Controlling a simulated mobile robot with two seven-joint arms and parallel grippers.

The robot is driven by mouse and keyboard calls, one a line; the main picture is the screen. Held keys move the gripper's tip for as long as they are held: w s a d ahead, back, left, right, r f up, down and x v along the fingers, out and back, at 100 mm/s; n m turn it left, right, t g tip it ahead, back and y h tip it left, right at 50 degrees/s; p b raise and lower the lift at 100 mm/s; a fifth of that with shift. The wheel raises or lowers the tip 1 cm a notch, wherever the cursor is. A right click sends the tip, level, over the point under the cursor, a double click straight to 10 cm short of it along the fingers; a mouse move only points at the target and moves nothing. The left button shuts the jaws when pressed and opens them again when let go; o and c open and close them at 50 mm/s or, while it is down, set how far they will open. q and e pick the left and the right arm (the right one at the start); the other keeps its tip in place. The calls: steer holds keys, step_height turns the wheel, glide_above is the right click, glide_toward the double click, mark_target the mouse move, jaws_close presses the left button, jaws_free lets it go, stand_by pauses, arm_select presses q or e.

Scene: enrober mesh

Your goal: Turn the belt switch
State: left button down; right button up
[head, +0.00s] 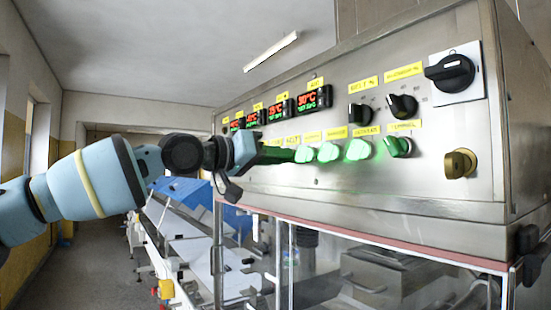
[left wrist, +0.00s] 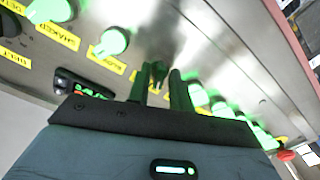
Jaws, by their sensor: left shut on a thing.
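A row of green-lit rotary switches (head: 358,150) runs along the lower part of the steel control panel (head: 440,190), with yellow labels above them. My left gripper (head: 291,155) reaches in from the left to the panel, at the left part of this row. In the left wrist view its two dark fingers (left wrist: 159,76) stand either side of a dark green switch knob (left wrist: 158,70) and are shut on it. A yellow label between the fingers is partly hidden, so I cannot read which switch this is. My right gripper is not in view.
Red-and-green temperature displays (head: 314,99) sit above the switches. Black knobs (head: 402,106), a large main switch (head: 450,72) and a brass key lock (head: 460,163) are at the right. Below the panel is a clear-walled machine housing (head: 350,275). A conveyor (head: 195,250) stands behind at left.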

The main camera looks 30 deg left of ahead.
arm_select(q)
steer(key=shift+n, duration=0.6)
steer(key=c, duration=1.5)
jaws_free()
steer(key=shift+v, duration=3.95)
